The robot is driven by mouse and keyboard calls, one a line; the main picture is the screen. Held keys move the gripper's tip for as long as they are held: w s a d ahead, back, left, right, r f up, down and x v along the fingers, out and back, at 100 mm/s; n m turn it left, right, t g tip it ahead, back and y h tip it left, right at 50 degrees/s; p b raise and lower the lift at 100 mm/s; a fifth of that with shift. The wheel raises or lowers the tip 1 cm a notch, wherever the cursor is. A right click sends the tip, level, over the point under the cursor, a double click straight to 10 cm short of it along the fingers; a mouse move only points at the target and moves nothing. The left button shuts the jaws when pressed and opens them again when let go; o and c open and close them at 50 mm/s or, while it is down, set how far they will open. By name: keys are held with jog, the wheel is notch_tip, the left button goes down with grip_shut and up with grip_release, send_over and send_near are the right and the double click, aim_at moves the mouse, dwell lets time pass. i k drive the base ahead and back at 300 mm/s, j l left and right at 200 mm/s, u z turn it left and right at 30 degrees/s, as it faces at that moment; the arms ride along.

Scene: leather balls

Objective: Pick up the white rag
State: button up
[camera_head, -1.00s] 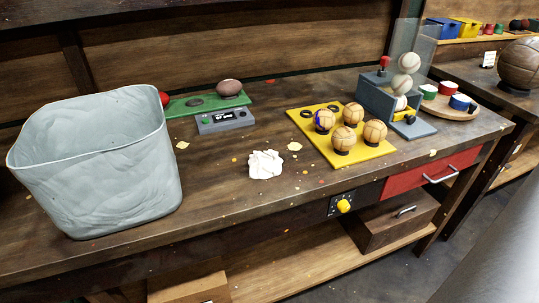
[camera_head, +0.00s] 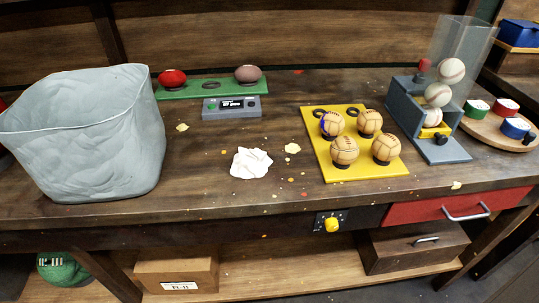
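The white rag (camera_head: 251,163) lies crumpled on the wooden workbench (camera_head: 210,182), near the middle of its front half. It stands free, with bare wood around it. It is between the grey bin on the left and the yellow board on the right. My gripper does not show in the head view.
A tall grey bin (camera_head: 85,140) stands at the left. A green board (camera_head: 195,91) with a red and a brown ball and a grey scale-like box (camera_head: 231,113) are behind the rag. A yellow board (camera_head: 340,173) with several balls and a ball dispenser (camera_head: 437,150) are right.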

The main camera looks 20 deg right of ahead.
aim_at(248, 164)
jog(key=l, duration=0.5)
jog(key=k+l, duration=0.15)
jog(key=l, duration=0.35)
jog(key=i+l, duration=0.2)
jog(key=l, duration=0.2)
jog(key=i+l, duration=0.2)
jog(key=l, duration=0.2)
